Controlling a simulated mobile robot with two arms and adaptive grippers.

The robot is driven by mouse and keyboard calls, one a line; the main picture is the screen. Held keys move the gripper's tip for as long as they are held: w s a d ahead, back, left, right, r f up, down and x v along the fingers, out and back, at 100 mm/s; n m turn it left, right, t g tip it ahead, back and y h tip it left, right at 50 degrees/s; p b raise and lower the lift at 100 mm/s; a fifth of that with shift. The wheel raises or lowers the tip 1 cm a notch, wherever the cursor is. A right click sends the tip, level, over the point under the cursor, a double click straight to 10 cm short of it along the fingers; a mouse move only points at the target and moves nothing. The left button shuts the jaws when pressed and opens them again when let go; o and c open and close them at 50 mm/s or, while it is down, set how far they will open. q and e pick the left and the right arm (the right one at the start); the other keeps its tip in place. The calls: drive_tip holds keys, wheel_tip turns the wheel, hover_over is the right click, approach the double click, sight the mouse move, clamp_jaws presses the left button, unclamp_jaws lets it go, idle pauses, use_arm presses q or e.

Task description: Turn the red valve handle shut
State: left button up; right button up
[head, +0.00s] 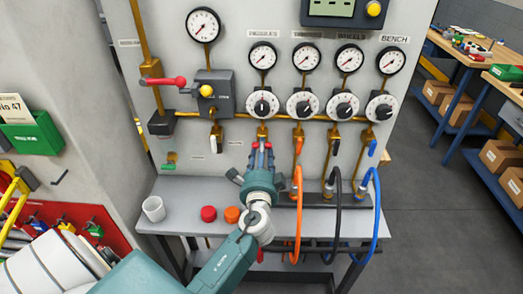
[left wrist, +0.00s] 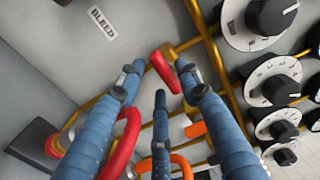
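The red valve handle (left wrist: 165,73) is a short lever on the brass pipework. In the left wrist view it lies at a slant between the tips of my gripper's blue fingers. My left gripper (head: 262,147) is at the panel below the leftmost black dial knob, its fingers spread apart. The handle sits in the gap; I cannot tell whether any finger touches it. In the head view the fingers mostly hide the handle. Another red lever (head: 163,81) points left by a yellow knob, higher up. My right gripper is in neither view.
An orange handle (head: 298,145) and a blue handle (head: 372,148) hang beside it. Orange (head: 297,215), black (head: 336,210) and blue (head: 376,210) hoses loop below. A white cup (head: 153,209), a red cap (head: 208,214) and an orange cap (head: 232,214) stand on the shelf.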

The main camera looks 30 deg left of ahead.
use_arm(q)
drive_tip(key=shift+r, duration=0.15)
drive_tip(key=v, duration=1.2)
idle(0.3)
